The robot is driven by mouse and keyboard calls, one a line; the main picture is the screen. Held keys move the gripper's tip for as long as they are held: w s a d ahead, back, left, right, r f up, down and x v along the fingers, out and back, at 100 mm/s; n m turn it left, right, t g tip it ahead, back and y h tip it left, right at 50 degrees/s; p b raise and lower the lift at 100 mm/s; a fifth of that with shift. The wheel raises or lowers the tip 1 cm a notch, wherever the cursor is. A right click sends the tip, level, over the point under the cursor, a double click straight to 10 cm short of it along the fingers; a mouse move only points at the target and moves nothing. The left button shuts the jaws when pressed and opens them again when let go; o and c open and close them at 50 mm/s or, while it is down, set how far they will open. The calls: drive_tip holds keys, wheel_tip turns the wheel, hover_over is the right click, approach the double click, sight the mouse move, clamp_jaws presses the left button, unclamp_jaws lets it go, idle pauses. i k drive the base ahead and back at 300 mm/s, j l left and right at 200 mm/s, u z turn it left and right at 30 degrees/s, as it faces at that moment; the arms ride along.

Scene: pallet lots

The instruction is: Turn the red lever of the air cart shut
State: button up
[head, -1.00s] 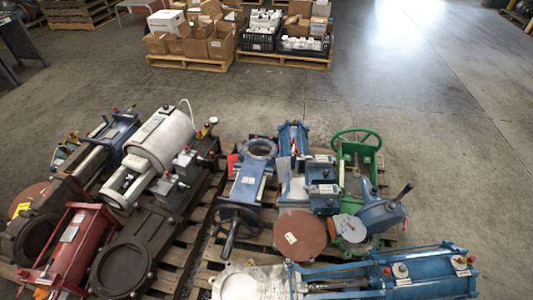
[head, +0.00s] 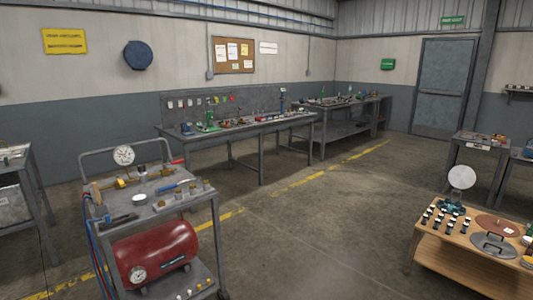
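The air cart (head: 149,208) stands at the lower left in the head view. It is a grey two-shelf cart with a push handle. A red tank (head: 158,250) lies on its lower shelf, with a gauge on the tank's front. A round white gauge (head: 123,155) stands up at the back of the top shelf. A small red bar (head: 177,161) shows at the top shelf's back right and looks like the red lever; its angle is too small to tell. Red and blue hoses hang at the cart's left. My gripper is not in view.
Tools lie on the cart top, including a hammer and a blue-handled tool (head: 174,186). A long workbench (head: 240,133) stands behind. A wooden table (head: 460,262) with small parts is at the lower right. The floor (head: 320,225) between is clear.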

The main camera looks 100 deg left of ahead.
sight(175, 162)
drive_tip(key=u, duration=3.5)
drive_tip(key=i+l+z, duration=0.6)
drive_tip(key=i+z, duration=0.6)
drive_tip(key=i, duration=0.2)
drive_tip(key=i+j+z, duration=0.1)
drive_tip(key=i+z, duration=0.3)
drive_tip(key=i+u, duration=0.15)
drive_tip(key=i, duration=0.5)
drive_tip(key=i+u, duration=0.1)
drive_tip(key=i, duration=0.5)
drive_tip(key=i+l+u, duration=0.15)
drive_tip(key=i, duration=0.5)
drive_tip(key=i+u, duration=0.8)
drive_tip(key=i+l+u, duration=0.15)
drive_tip(key=u, duration=0.3)
drive_tip(key=i+j+u, duration=0.1)
drive_tip(key=i+u, duration=0.45)
drive_tip(key=u, duration=0.15)
drive_tip(key=i+u, duration=0.35)
drive_tip(key=k+l, duration=0.05)
